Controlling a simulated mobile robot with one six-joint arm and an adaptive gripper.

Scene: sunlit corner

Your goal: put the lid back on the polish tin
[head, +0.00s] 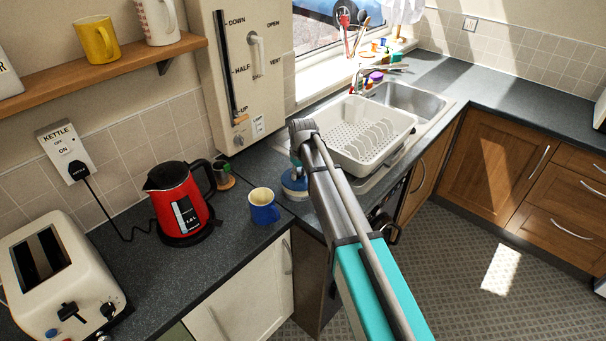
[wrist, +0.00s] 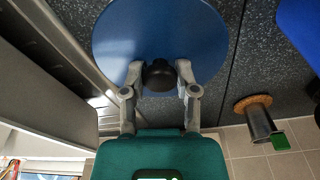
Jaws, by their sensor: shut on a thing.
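The lid (wrist: 160,30) is a flat blue disc with a black knob (wrist: 158,76), seen in the wrist view. My gripper (wrist: 158,80) is shut on the knob, one finger on each side. In the head view a blue round shape (head: 294,188) shows beside my arm, by the counter corner. My arm partly covers it, and I cannot tell how much of it is lid and how much is tin. The tin is not clearly visible in the wrist view, where the lid would hide anything behind it. I cannot tell whether lid and tin touch.
A blue mug (head: 264,207) with a yellow inside stands just left of the blue shape. A red kettle (head: 180,203) and a toaster (head: 62,270) stand farther left. A dish rack (head: 354,138) is behind my arm, next to the sink (head: 412,97).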

